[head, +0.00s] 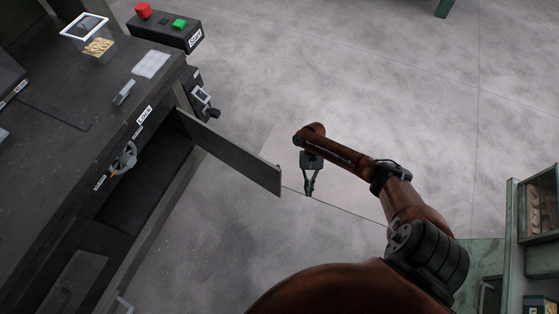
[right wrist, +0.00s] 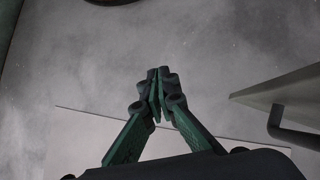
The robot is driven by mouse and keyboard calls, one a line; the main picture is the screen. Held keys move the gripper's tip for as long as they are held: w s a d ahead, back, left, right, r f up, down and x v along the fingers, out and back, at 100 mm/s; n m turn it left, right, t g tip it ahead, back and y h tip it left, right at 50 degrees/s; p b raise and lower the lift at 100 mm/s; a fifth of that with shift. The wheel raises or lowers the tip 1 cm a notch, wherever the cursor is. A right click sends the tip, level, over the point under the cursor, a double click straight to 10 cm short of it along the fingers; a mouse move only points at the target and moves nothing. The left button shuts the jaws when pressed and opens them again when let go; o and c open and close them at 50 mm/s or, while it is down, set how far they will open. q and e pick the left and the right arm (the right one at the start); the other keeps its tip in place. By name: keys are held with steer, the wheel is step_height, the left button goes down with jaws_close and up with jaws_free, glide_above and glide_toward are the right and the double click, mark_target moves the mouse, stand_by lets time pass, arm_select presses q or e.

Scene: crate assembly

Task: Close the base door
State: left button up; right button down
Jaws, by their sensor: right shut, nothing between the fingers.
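The base door (head: 230,153) is a flat dark panel, standing open from the front of the dark workbench, in the head view. Its free end points right, toward my right gripper. In the right wrist view a pale panel with a dark bar handle (right wrist: 290,130), likely the door, shows at the right edge. My right gripper (head: 309,192) hangs just right of the door's free end, apart from it. Its fingers (right wrist: 157,75) are shut with nothing between them. My left gripper is not in view.
A green shelf (head: 515,240) stands at the right. The floor between is clear.

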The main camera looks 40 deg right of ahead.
steer(key=w+d+r+m+t+y, duration=0.2)
steer(key=w+d+r+m, duration=0.15)
steer(key=w+r, duration=0.55)
steer(key=w+d+r+m+t+y, duration=0.1)
steer(key=w+d+r+m, duration=0.25)
steer(key=w+r, duration=0.5)
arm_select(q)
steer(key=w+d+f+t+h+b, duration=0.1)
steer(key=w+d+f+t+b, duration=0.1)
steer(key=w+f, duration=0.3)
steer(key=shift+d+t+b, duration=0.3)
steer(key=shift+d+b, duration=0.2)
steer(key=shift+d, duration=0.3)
arm_select(e)
steer(key=s+a+f, duration=0.3)
steer(key=a+f, duration=0.2)
steer(key=a, duration=0.5)
steer(key=shift+s+a+n, duration=0.2)
steer(key=shift+s+n, duration=0.05)
steer(key=shift+n, duration=0.05)
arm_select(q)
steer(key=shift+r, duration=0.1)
